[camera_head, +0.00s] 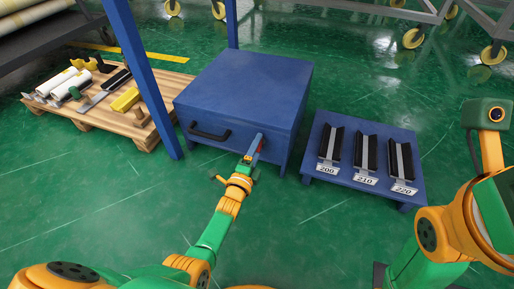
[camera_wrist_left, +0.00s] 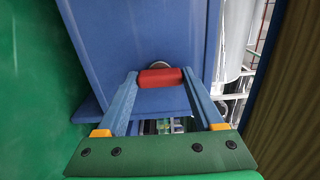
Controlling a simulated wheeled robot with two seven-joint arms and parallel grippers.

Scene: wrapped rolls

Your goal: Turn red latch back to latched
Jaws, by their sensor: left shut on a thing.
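The red latch (camera_wrist_left: 160,78) is a short red bar on a round grey mount on the face of the blue cabinet (camera_head: 246,90). In the left wrist view it lies crosswise between the fingertips of my left gripper, which is shut on it. In the head view my left gripper (camera_head: 256,152) reaches the right part of the cabinet's front, and only a small bit of red (camera_head: 261,145) shows there. A black handle (camera_head: 209,132) is on the left of the same front.
A low blue stand (camera_head: 320,171) with black holders labelled 200, 210 and 220 is right of the cabinet. A wooden pallet (camera_head: 145,133) with wrapped rolls and tools is at left. A blue post (camera_head: 146,85) stands between pallet and cabinet. Green floor in front is clear.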

